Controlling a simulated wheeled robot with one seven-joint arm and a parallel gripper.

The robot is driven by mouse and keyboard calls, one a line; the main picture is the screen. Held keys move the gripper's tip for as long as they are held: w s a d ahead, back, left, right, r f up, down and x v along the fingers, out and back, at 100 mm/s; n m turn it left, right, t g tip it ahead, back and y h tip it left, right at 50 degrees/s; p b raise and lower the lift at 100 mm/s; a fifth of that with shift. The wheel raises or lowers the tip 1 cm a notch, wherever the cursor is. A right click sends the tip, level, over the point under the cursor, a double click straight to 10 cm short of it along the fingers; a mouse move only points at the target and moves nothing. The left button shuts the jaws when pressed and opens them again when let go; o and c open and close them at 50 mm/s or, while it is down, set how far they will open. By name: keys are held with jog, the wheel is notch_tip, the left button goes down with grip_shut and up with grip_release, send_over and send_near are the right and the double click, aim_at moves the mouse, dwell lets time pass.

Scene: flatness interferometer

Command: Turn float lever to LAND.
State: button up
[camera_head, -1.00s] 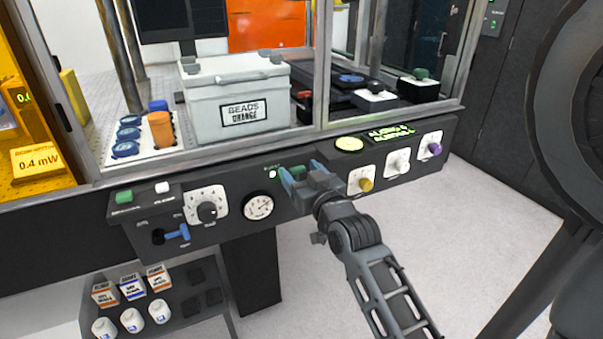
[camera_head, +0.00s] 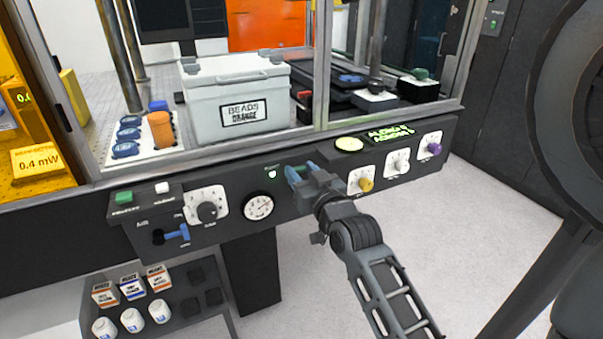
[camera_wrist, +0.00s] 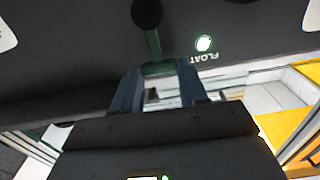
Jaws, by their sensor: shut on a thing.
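The float lever (camera_wrist: 154,44) shows in the wrist view as a green arm and handle hanging from a round black pivot on the dark panel. My gripper (camera_wrist: 158,76) is shut on its green handle, one blue finger on each side. In the head view my gripper (camera_head: 302,170) is at the middle of the panel front, and its fingers largely hide the lever. A lit lamp (camera_wrist: 204,43) with the word FLOAT sits beside the lever; the lamp also shows in the head view (camera_head: 272,174). I cannot read a LAND mark.
A round gauge (camera_head: 259,207), a black knob (camera_head: 208,211) and a blue lever (camera_head: 177,233) lie left on the panel. Yellow (camera_head: 366,184), white (camera_head: 397,166) and purple (camera_head: 434,148) knobs lie right. A white beads box (camera_head: 237,98) stands behind the frame.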

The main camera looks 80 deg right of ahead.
jog(key=m, duration=0.1)
jog(key=s+d+m, duration=0.1)
jog(key=m, duration=0.1)
jog(key=m+p, duration=0.1)
jog(key=shift+s+d+f, duration=0.25)
jog(key=shift+s, duration=0.15)
notch_tip(320, 180, down, 6)
jog(key=s+d+m, duration=0.2)
jog(key=m, duration=1.1)
jog(key=shift+s+r+m+b, duration=0.2)
jog(key=shift+s+m+b, duration=0.1)
jog(key=shift+s+b, duration=0.1)
jog(key=shift+d+f, duration=0.1)
jog(key=o, duration=1.1)
jog(key=shift+w, duration=0.1)
jog(key=shift+c, duration=0.2)
jog(key=b+v, duration=0.1)
jog(key=v, duration=0.6)
jog(key=shift+s+a, duration=0.25)
jog(key=shift+s, duration=0.05)
